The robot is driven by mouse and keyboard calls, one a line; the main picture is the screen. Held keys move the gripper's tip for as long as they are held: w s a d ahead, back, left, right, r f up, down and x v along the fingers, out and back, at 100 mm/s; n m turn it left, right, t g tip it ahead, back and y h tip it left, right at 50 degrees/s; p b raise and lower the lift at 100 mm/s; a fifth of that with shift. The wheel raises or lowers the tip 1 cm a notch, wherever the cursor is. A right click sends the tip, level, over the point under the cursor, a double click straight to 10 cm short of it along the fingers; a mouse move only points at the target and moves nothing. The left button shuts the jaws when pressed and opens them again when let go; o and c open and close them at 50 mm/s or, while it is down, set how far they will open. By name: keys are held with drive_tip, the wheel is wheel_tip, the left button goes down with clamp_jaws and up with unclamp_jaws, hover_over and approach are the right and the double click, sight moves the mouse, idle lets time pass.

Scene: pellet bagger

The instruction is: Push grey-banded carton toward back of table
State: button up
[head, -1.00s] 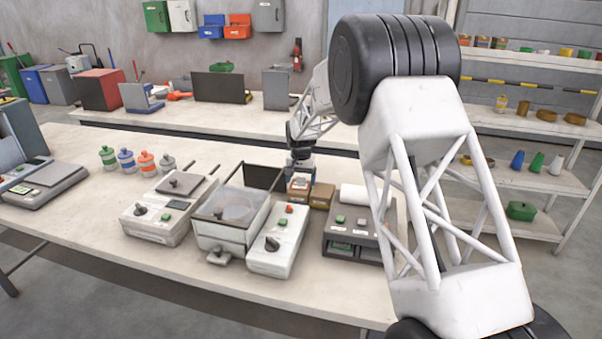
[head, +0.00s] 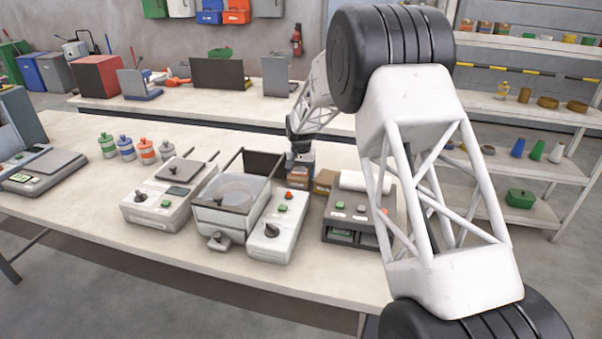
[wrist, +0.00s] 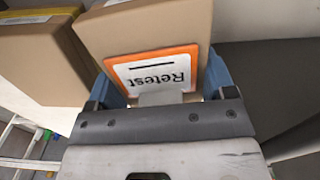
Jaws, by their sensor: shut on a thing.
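A brown carton (wrist: 145,28) with an orange-framed "Retest" label sits between the blue fingers of my gripper (wrist: 162,78) in the wrist view. My gripper is shut on it. A second brown carton (wrist: 38,62) stands close on the left in the wrist view, with a white label along its edge. I cannot make out a grey band on either carton. In the head view my gripper (head: 300,162) is small and far off, over the held carton behind the white machine. The other carton (head: 323,181) shows just right of it, partly hidden.
A white machine with a clear bin (head: 232,195) and a control box (head: 278,230) stand in front of the cartons. A dark grey device with a white roll (head: 350,215) is to the right. Bare table (head: 235,140) lies behind and left.

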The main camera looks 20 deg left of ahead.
drive_tip(key=shift+w, duration=0.15)
drive_tip(key=shift+w+r, duration=0.1)
drive_tip(key=shift+w, duration=5.05)
drive_tip(key=o, duration=1.1)
drive_tip(key=shift+r, duration=0.1)
wheel_tip(320, 180, up, 8)
drive_tip(key=shift+f, duration=0.2)
